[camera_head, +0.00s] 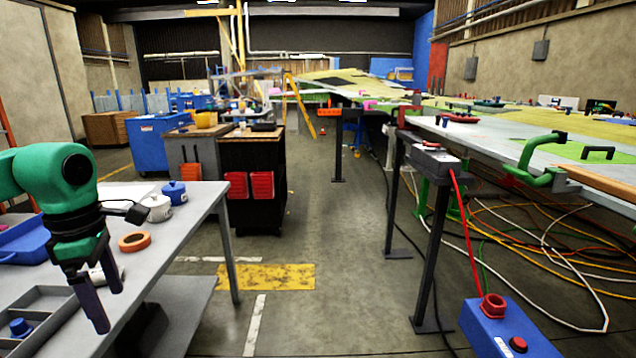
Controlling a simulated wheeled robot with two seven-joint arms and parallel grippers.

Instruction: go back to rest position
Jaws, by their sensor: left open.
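My left gripper (105,303) hangs at the left, its dark fingers pointing down and apart, with nothing seen between them. Its green arm comes in from the left edge. The gripper is over the grey table (190,215), in front of its near part and beside a grey divided tray (50,300). My right gripper is not in view.
On the table are an orange tape ring (134,242), a blue pot (174,192), a white pot (157,208) and a blue bin (25,240). A wing jig (480,135) on dark legs stands right, with cables below. A blue box (500,328) stands front right. The middle aisle is clear.

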